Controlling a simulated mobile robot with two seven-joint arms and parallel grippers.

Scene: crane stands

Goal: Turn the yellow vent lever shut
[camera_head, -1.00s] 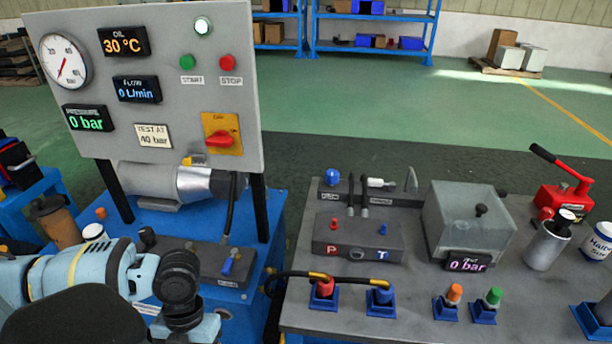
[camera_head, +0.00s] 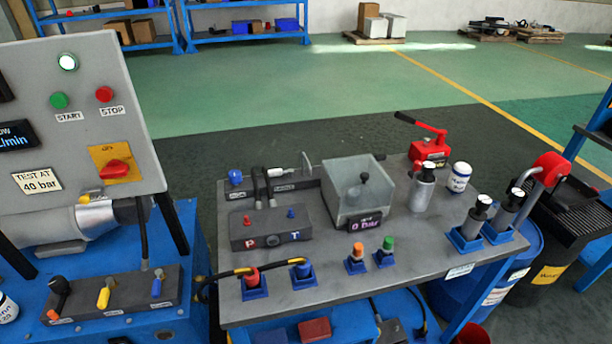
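A yellow lever (camera_head: 103,297) stands on the dark valve block (camera_head: 135,290) at the lower left, on the blue power unit. The small labels in front of the levers are too small to read. Neither of my grippers shows in the head view.
The grey control panel (camera_head: 140,140) stands behind the block, with a red switch on a yellow plate (camera_head: 115,168). A grey bench (camera_head: 330,245) to the right carries a clear box (camera_head: 352,195), hose couplings and a red hand pump (camera_head: 428,150). A black hose runs between the two.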

